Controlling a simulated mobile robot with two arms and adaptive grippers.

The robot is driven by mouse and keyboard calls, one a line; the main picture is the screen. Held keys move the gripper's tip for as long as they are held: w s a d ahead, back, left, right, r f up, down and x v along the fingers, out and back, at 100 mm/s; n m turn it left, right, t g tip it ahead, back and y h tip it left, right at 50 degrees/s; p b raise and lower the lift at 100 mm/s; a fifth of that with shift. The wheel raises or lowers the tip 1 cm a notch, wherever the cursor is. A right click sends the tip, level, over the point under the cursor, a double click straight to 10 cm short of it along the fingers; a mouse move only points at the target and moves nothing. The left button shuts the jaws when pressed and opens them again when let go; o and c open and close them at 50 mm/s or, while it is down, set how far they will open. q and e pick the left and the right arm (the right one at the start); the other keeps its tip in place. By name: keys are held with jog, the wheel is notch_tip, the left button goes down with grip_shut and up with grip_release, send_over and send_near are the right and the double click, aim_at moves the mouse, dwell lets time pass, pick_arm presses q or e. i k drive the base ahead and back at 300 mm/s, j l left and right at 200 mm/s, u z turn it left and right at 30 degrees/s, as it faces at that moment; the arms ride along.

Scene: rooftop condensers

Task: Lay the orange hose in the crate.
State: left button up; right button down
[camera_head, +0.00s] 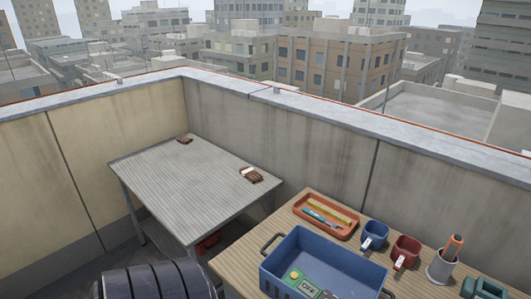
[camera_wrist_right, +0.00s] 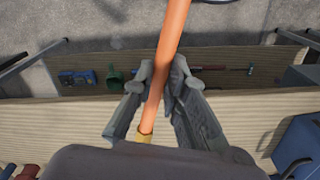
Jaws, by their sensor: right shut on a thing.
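The orange hose (camera_wrist_right: 174,40) shows in the right wrist view as a straight orange length with a brass-coloured end (camera_wrist_right: 146,133). My right gripper (camera_wrist_right: 161,80) is shut on it, with a finger on each side. The far end of the hose runs out of the top of that view. The blue crate (camera_head: 318,267) stands on the wooden table in the head view and holds a green box with a yellow button and an "OFF" label. What looks like the crate (camera_wrist_right: 300,143) is at the right edge of the wrist view, apart from the hose. My left gripper is in neither view.
The wooden table (camera_head: 240,262) also bears an orange tray (camera_head: 345,232), a blue mug (camera_head: 375,235), a red mug (camera_head: 406,251) and a grey cup (camera_head: 441,268). A grey table (camera_head: 180,180) behind has brown gloves or brushes and much free room. A parapet wall (camera_head: 320,150) stands behind.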

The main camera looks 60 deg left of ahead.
aim_at(330, 277)
jog(key=k+j, duration=0.15)
jog(key=j, duration=0.35)
jog(key=k+j+u, duration=0.15)
jog(key=j, duration=0.8)
jog(key=k+j+u, duration=0.1)
jog(key=j, duration=0.4)
jog(key=k+j+u, duration=0.1)
jog(key=j, duration=0.9)
jog(key=i+j, duration=0.15)
jog(key=j, duration=0.3)
jog(key=i+l, duration=0.4)
